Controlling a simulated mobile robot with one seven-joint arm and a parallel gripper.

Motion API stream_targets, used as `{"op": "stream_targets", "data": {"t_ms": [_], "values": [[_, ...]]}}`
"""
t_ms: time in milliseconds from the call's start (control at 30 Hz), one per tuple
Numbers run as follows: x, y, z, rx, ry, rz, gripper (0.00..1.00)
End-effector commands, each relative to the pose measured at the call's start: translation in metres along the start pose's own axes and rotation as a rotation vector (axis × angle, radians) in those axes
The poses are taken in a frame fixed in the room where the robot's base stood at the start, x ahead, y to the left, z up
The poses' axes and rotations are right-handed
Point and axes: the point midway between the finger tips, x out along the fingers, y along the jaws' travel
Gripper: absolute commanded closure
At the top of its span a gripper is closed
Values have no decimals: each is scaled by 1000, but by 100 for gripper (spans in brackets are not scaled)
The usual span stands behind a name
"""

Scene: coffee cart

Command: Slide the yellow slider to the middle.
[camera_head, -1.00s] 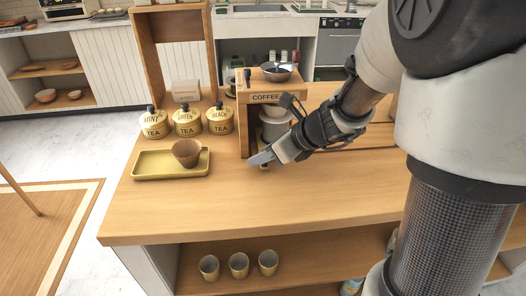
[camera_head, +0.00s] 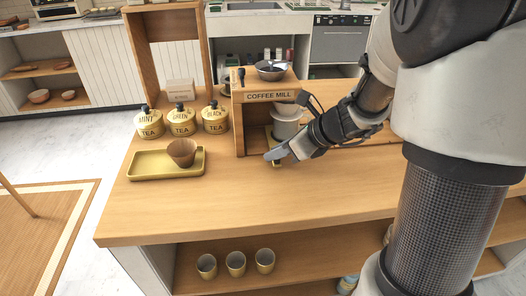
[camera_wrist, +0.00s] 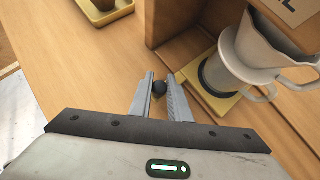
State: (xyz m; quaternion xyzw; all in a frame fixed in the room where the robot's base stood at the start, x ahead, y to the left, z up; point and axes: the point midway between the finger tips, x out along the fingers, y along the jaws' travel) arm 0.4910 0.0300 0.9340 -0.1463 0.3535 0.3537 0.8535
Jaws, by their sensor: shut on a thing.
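The yellow slider (camera_wrist: 212,101) is a flat plate at the open front of the wooden coffee mill stand (camera_head: 239,128). A white dripper or cup with a handle (camera_wrist: 247,58) stands on it; it also shows in the head view (camera_head: 286,121). My gripper (camera_wrist: 160,80) is low over the counter in front of the stand. My right finger hides any link between the knob and the plate. In the head view my gripper (camera_head: 270,157) covers most of the knob.
A yellow tray (camera_head: 140,172) with a brown cup (camera_head: 181,152) lies to the left. Several tea tins, one of them here (camera_head: 181,123), stand behind it. A metal bowl (camera_head: 271,70) sits on top of the stand. The counter front (camera_head: 220,205) is clear.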

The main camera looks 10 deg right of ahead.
Motion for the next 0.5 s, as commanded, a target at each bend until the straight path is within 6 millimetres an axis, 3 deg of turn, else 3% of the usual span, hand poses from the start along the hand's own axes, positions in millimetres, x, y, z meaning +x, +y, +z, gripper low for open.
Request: {"op": "stream_targets", "data": {"t_ms": [200, 500], "values": [[-28, -39, -28, 5, 3, -4, 100], [-56, -78, -56, 4, 3, -2, 100]]}}
